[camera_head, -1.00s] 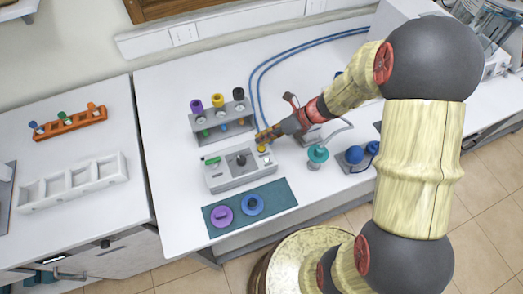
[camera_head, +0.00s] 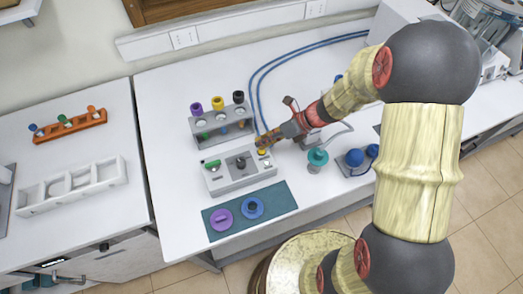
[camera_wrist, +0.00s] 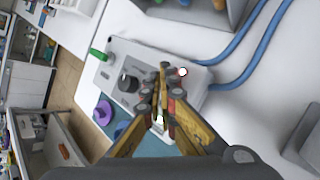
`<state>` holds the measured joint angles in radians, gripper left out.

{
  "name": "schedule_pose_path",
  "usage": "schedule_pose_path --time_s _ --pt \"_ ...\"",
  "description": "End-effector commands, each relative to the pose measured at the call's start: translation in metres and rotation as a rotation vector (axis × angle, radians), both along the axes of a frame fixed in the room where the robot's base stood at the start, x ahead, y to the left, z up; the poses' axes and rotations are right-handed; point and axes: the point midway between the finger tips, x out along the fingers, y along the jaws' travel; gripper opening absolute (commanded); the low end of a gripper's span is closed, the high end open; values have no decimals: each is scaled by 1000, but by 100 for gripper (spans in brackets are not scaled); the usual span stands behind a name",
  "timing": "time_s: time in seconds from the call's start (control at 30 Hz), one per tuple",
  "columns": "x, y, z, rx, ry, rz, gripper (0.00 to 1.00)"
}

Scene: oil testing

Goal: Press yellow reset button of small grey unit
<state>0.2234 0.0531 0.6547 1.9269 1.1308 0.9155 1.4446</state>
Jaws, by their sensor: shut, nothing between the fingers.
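The small grey unit (camera_head: 225,181) sits on the white bench, with a green switch (camera_head: 210,164), a dark knob (camera_head: 240,162) and a yellow button (camera_head: 262,152) at its far right corner. My gripper (camera_head: 262,143) is shut and empty, its tips close over the yellow button; I cannot tell whether they touch it. In the wrist view, the shut fingertips (camera_wrist: 165,70) lie over the right part of the unit (camera_wrist: 125,55), beside the dark knob (camera_wrist: 127,83). The fingers seem to hide the yellow button there. A small red-ringed white spot shows just right of the tips.
A grey rack (camera_head: 207,139) with coloured-cap vials stands behind the unit. A teal mat (camera_head: 282,196) with purple and blue discs lies in front. Blue hoses (camera_head: 262,88) run behind my gripper. A teal-topped bottle (camera_head: 317,158) stands to the right.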

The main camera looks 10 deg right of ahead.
Motion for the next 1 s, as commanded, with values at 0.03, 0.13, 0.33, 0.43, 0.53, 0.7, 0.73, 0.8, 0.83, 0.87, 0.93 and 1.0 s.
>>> schedule_pose_path --time_s 0.03,0.13,0.33,0.43,0.53,0.7,0.73,0.8,0.83,0.87,0.93,1.0 --pt "0 0 0 0 0 0 0" --pt "0 0 0 0 0 0 0" --pt "0 0 0 0 0 0 0" --pt "0 0 0 0 0 0 0" --pt "0 0 -3 0 0 0 0" --pt "0 0 -8 0 1 -1 0" --pt "0 0 -8 0 1 -1 0" --pt "0 0 -8 0 0 -2 0" --pt "0 0 -8 0 -1 -1 0" --pt "0 0 -8 0 -1 -1 0" --pt "0 0 -8 0 0 0 0" --pt "0 0 -8 0 0 0 0"
